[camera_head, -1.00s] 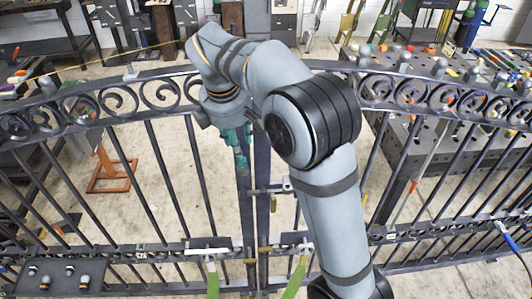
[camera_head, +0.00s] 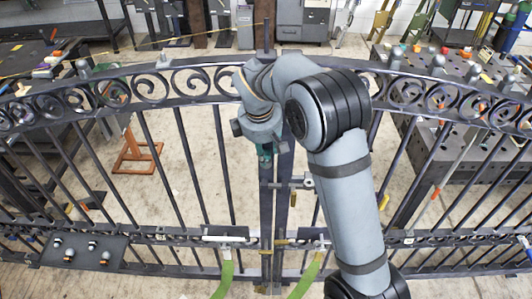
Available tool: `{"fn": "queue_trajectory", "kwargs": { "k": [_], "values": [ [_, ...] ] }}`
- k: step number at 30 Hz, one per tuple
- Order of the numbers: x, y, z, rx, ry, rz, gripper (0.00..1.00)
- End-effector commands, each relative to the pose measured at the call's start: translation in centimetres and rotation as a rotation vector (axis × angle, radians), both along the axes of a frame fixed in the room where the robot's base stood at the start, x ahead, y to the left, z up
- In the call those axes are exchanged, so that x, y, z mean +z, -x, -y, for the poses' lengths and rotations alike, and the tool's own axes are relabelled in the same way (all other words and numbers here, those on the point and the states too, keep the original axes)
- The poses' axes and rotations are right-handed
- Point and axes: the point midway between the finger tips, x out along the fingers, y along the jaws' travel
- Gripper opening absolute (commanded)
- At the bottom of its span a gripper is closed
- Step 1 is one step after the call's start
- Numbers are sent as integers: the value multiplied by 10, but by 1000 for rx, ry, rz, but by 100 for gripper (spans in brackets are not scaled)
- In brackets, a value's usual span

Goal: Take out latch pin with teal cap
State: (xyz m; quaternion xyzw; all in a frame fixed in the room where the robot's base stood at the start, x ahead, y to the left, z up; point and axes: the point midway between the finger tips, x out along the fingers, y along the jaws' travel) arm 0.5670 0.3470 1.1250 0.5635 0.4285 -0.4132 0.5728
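The scroll gate has two leaves that meet at dark centre posts (camera_head: 266,215). A latch (camera_head: 296,184) with a small yellow part below it sits at the posts, just right of the seam. My gripper (camera_head: 264,156) hangs down in front of or above the posts, left of my bent arm. Its teal fingers are small and partly hidden under the wrist, so I cannot tell whether they are open or shut. I cannot pick out the teal-capped latch pin; it may be hidden by my gripper or blend with its teal colour.
A dark plate (camera_head: 84,251) with several small knobs is at the lower left of the gate. Two green handles (camera_head: 225,280) stand below the lower rail. An orange stand (camera_head: 137,154) and a grey workbench (camera_head: 462,140) are behind the gate.

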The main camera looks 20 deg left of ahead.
Motion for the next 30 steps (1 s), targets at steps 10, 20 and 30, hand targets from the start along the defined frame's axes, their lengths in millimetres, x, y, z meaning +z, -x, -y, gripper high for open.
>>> {"fn": "queue_trajectory", "kwargs": {
  "k": [10, 20, 30],
  "values": [
    [-7, -2, 0, 1, -1, 0, 33],
    [-6, -2, 0, 1, 0, 0, 13],
    [-6, -2, 0, 2, 0, 2, 0]
  ]
}}
